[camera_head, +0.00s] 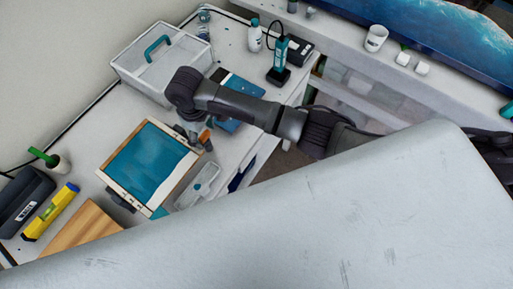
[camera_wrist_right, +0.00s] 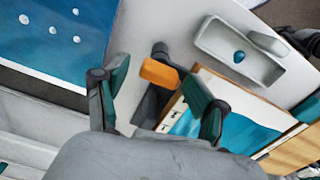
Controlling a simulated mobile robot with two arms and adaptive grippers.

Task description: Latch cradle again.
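A framed panel with a blue resin face (camera_head: 150,165) lies tilted across the bench in the head view; its wooden edge and blue face also show at the right of the wrist view (camera_wrist_right: 250,135). At its corner, an orange latch lever (camera_wrist_right: 160,73) sits above a dark cradle part (camera_wrist_right: 150,105); the orange also shows in the head view (camera_head: 204,136). My right gripper (camera_head: 195,136) is over this corner. In the wrist view its teal-padded fingers stand apart on either side of the lever. Contact with the lever cannot be told.
A white box with a teal handle (camera_head: 160,62) stands behind. A yellow level (camera_head: 50,212), wooden board (camera_head: 82,228) and dark case (camera_head: 22,200) are at left. A teal tool (camera_head: 279,58) stands at the back right.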

